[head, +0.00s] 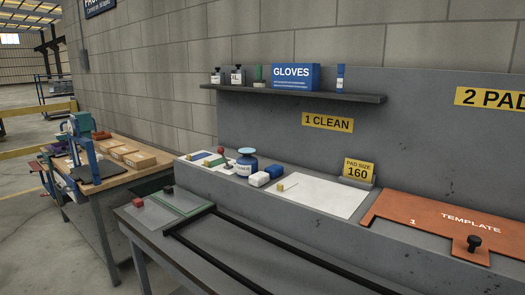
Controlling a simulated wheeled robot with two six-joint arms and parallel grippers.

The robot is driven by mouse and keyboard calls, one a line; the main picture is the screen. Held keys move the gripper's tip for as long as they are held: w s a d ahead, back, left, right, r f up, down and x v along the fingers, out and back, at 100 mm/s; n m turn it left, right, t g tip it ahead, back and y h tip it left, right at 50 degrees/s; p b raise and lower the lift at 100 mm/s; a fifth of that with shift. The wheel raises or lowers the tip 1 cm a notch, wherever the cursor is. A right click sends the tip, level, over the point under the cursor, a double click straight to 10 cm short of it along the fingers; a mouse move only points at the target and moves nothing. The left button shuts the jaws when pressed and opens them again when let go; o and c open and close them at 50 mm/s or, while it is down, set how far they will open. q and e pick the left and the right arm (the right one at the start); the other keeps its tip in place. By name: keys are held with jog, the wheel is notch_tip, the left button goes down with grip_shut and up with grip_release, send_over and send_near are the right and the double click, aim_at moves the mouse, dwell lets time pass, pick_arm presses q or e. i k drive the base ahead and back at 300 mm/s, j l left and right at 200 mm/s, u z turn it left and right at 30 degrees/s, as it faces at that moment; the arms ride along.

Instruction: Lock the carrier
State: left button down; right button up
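Neither of my grippers is in the head view. I cannot tell which thing, if any, is the carrier, and no lock or latch can be made out. A black rail frame (228,250) lies on the low grey bench in front and runs out of the picture at the bottom. An orange template plate (405,213) marked "TEMPLATE" and "1" lies on the raised grey counter at the right. A black knob (474,242) stands on its front tab.
A red-knobbed plate (140,215) lies at the low bench's left end. A shelf (300,94) holds a gloves box (295,77). A wooden workbench (105,172) stands left.

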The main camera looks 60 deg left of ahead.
aim_at(221, 150)
jog(key=u, duration=0.45)
jog(key=l+u, duration=0.1)
jog(key=u, duration=0.35)
jog(key=k+u, duration=0.1)
jog(key=u, duration=0.8)
jog(key=k+u, duration=0.1)
jog(key=u, duration=0.35)
jog(key=j, duration=0.1)
